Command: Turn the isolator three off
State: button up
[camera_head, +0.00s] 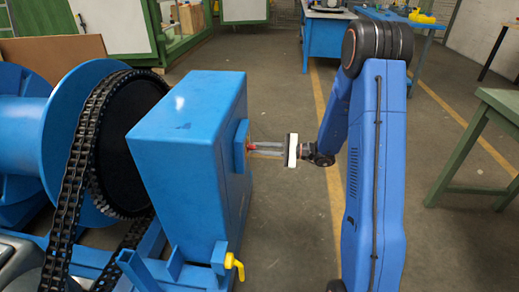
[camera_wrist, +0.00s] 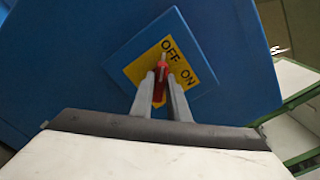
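The isolator has a red handle (camera_wrist: 162,70) on a yellow plate (camera_wrist: 143,67) marked OFF and ON, fixed to a blue square panel. In the wrist view, the handle's tip points up at the word OFF, with ON lower right. My gripper (camera_wrist: 162,78) has its two grey fingers on either side of the handle; whether they press on it cannot be told. In the head view, my gripper (camera_head: 252,149) reaches left to the red handle (camera_head: 248,145) on the right face of the blue housing (camera_head: 180,125). The plate's lettering is hidden there.
A yellow lever (camera_head: 234,264) sits low on the housing's front right corner. A black chain (camera_head: 75,185) runs round a dark wheel (camera_head: 130,150) on the left. A green table (camera_head: 500,105) stands at right.

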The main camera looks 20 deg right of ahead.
jog(key=o, duration=0.4)
jog(key=shift+c, duration=0.2)
jog(key=shift+d, duration=0.15)
jog(key=v, duration=1.7)
jog(key=shift+s, duration=0.2)
jog(key=shift+d+f, duration=0.1)
